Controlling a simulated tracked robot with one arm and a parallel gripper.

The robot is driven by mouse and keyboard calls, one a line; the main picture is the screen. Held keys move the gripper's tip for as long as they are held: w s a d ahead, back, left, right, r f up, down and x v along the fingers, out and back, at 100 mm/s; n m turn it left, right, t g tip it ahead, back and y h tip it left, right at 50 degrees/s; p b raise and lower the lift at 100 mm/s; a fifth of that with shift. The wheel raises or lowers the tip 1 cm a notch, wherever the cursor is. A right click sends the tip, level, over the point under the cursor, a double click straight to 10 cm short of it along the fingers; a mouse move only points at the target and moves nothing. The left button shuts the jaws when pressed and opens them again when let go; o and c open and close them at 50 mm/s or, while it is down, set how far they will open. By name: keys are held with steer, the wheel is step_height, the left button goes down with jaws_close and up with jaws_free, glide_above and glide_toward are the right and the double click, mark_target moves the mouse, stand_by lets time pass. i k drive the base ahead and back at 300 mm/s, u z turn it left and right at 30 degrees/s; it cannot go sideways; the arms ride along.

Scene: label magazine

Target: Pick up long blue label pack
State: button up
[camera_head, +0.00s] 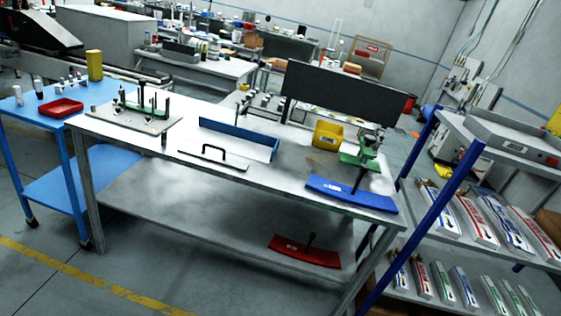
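Long label packs lie tilted side by side on the upper shelf of the rack at the right. One long pack with blue print on white (508,225) lies between two red-and-white packs (476,221) (537,233). Another blue-marked pack (440,208) lies at the left end of that row, partly behind the blue post. Shorter blue packs (465,287) and (400,272) lie on the lower shelf among green and red ones. I cannot tell which blue pack is meant. My gripper is not in view.
A long workbench (160,150) fills the middle, carrying a blue curved piece (350,194), a yellow bin (327,135) and fixtures. A red curved piece (304,251) lies on its lower shelf. The rack's blue post (425,225) stands before the packs. Floor at front left is clear.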

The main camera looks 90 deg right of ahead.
mark_target(517, 243)
steer(key=k, duration=0.35)
steer(key=z, duration=0.8)
steer(key=i, duration=0.1)
steer(key=z, duration=3.35)
steer(key=i, duration=1)
steer(key=u, duration=0.1)
